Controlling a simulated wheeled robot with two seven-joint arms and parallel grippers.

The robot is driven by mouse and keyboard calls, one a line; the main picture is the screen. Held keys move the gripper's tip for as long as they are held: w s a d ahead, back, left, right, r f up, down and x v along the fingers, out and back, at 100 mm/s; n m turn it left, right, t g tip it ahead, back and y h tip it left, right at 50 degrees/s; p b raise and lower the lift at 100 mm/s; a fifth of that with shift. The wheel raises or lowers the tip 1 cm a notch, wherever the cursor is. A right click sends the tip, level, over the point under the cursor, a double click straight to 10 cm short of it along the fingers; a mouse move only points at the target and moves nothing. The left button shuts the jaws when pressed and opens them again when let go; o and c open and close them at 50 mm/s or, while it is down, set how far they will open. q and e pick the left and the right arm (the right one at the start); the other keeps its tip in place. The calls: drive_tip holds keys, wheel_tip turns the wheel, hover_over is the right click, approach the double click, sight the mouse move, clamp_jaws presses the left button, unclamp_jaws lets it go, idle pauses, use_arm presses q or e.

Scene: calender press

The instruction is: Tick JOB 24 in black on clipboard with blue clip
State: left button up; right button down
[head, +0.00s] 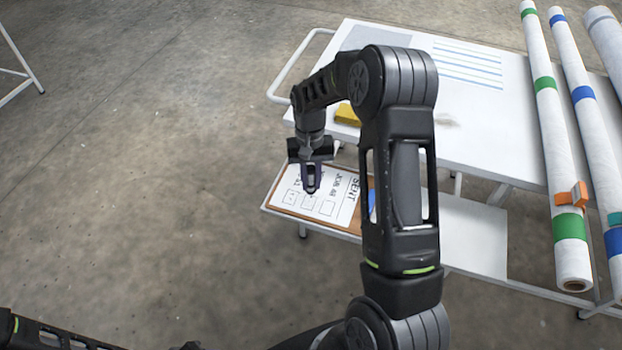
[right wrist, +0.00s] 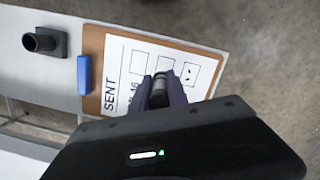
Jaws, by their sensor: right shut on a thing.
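The clipboard (head: 268,207) lies on the low shelf of the white table. Its blue clip (head: 372,205) is partly hidden behind my right arm. The clip and the brown board (right wrist: 94,60) show clearly in the right wrist view. The sheet (head: 345,215) reads SENT and has a row of boxes; the box farthest from the clip (right wrist: 189,73) holds small dark marks. My right gripper (head: 312,188) is over the sheet, shut on a dark round pen-like thing (right wrist: 160,84). Its tip is hidden, so contact with the paper cannot be told. My left gripper is out of view.
A dark hollow holder (right wrist: 45,42) stands on the shelf beyond the clip. Above, the white tabletop (head: 470,120) carries a yellow block (head: 347,114). Banded rolls (head: 545,120) lie at the right, with an orange piece (head: 571,196) by them. Open floor lies left.

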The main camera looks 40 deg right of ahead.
drive_tip(key=shift+f+b, duration=0.3)
drive_tip(key=shift+f, duration=0.25)
idle(0.9)
drive_tip(key=shift+a, duration=0.15)
drive_tip(key=shift+a, duration=0.45)
drive_tip(key=shift+w, duration=0.1)
idle(0.8)
drive_tip(key=shift+s+a+r, duration=0.1)
drive_tip(key=shift+s, duration=0.45)
drive_tip(key=shift+s, duration=0.1)
idle(1.3)
drive_tip(key=shift+s+a, duration=0.2)
drive_tip(key=shift+s, duration=0.2)
